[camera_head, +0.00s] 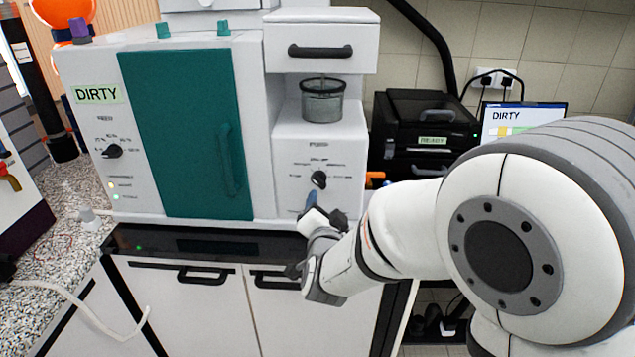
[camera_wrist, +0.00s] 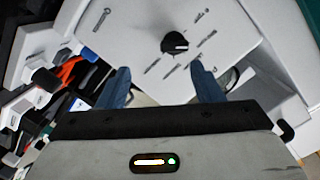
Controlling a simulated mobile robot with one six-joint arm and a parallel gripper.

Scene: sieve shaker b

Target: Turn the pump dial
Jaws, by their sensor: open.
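The pump dial (camera_head: 319,179) is a small black knob on the white front panel, below the printed word PUMP, with printed settings around it. In the wrist view the pump dial (camera_wrist: 175,44) lies ahead of the fingertips and a little above the gap between them; a light line marks its face. My gripper (camera_head: 312,203) is just below the dial in the head view, with a blue fingertip showing. In the wrist view my gripper (camera_wrist: 159,72) has its two blue fingers spread apart with nothing between them. The fingers look apart from the dial.
A dark mesh sieve (camera_head: 322,106) stands above the dial panel, under a drawer with a black handle (camera_head: 320,51). A teal door (camera_head: 185,130) and another black dial (camera_head: 113,151) are to the left. A black printer-like box (camera_head: 425,130) stands to the right.

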